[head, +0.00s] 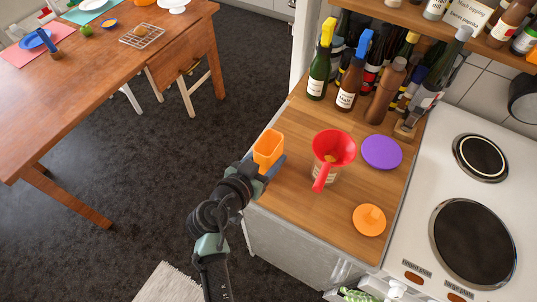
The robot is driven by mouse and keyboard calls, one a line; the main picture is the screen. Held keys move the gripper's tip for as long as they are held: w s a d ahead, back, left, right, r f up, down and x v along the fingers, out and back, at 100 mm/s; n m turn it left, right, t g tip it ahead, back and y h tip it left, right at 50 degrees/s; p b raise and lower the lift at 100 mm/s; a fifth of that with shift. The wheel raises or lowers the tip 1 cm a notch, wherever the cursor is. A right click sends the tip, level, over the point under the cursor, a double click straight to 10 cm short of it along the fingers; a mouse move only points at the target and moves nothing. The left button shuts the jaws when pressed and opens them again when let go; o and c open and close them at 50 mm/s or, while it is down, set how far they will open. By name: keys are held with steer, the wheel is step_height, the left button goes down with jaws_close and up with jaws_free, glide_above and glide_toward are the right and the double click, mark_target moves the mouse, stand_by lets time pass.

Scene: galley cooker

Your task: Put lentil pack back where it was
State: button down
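An open-topped orange pack (268,149), which I take to be the lentil pack, is upright at the left edge of the wooden worktop (300,205). My gripper (266,165) has its fingers on either side of it and appears closed on it. The pack's lower part is hidden by the gripper, and I cannot tell whether it touches the worktop. To its right, a red funnel (334,147) sits in the mouth of a clear jar (325,174), with some orange-yellow matter inside the funnel. An orange lid (370,220) lies near the worktop's front.
A purple disc (381,152) lies right of the jar. Several bottles (347,85) crowd the back of the worktop under a shelf. The cooker (445,205) with its hotplates adjoins on the right. A wooden table (100,75) stands at the far left. Bare worktop lies left of the orange lid.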

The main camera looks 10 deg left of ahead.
steer(key=shift+f, duration=0.2)
steer(key=shift+c, duration=1)
jaws_free()
steer(key=shift+r, duration=0.1)
steer(key=shift+r, duration=0.15)
steer(key=shift+s+a, duration=0.1)
steer(key=shift+s, duration=0.15)
steer(key=b+v, duration=0.2)
steer(key=v, duration=0.9)
steer(key=shift+s, duration=0.25)
